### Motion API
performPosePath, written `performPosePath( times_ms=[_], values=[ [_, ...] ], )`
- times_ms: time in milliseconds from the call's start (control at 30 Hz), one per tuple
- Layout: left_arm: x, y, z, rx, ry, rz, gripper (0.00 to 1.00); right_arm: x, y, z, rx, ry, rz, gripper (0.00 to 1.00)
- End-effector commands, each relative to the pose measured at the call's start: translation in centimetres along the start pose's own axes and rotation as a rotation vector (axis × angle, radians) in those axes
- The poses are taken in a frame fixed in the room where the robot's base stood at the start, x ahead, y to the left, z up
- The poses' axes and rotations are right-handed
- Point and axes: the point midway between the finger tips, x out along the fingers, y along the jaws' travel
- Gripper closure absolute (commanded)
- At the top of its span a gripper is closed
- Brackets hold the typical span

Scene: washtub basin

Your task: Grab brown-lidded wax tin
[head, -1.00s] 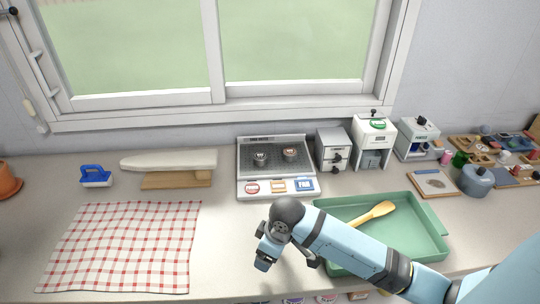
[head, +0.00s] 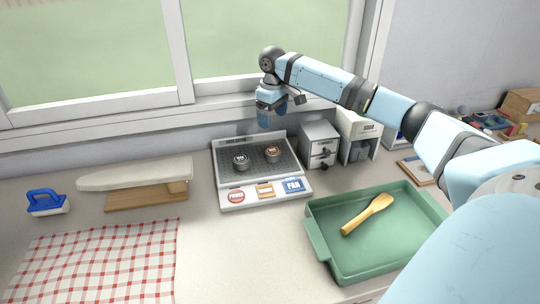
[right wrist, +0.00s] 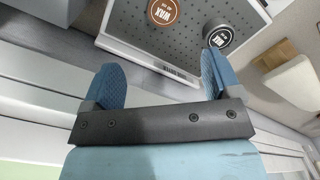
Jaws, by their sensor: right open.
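The brown-lidded wax tin (head: 273,154) sits upright on the dark perforated bed of a white station. It also shows in the right wrist view (right wrist: 164,13), at the top edge, its lid reading "WAX". A dark-lidded tin (head: 240,162) of similar size stands to its left on the same bed and shows in the right wrist view (right wrist: 219,37). My right gripper (head: 270,122) is open and empty, pointing down above the back edge of the station. In the right wrist view its fingers (right wrist: 160,65) are spread apart, and the wax tin lies beyond them, untouched. My left gripper is out of view.
The white station (head: 222,199) has a raised back wall and label plates in front. A small drawer unit (head: 319,145) stands close on its right. A green tray (head: 320,242) with a wooden scoop (head: 368,213) is in front right. The window sill is behind the gripper.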

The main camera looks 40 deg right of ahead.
Motion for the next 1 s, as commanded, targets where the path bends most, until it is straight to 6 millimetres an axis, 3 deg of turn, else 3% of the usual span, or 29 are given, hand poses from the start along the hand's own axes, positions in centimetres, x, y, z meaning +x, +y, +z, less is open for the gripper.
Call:
performPosePath(
  times_ms=[300, 567, 833, 1000],
  values=[
    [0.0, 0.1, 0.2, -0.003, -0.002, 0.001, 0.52, 6.1, -0.1, 0.0, -0.002, -0.003, 0.001, 0.16],
    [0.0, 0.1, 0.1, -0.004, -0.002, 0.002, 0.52, 8.1, -0.3, 0.1, -0.003, -0.002, 0.001, 0.16],
    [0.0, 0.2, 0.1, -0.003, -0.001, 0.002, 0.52, 11.9, -0.8, 0.2, -0.003, -0.002, 0.001, 0.16],
    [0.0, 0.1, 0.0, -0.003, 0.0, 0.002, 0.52, 12.5, -0.7, 0.2, -0.003, 0.0, 0.001, 0.16]
  ],
)
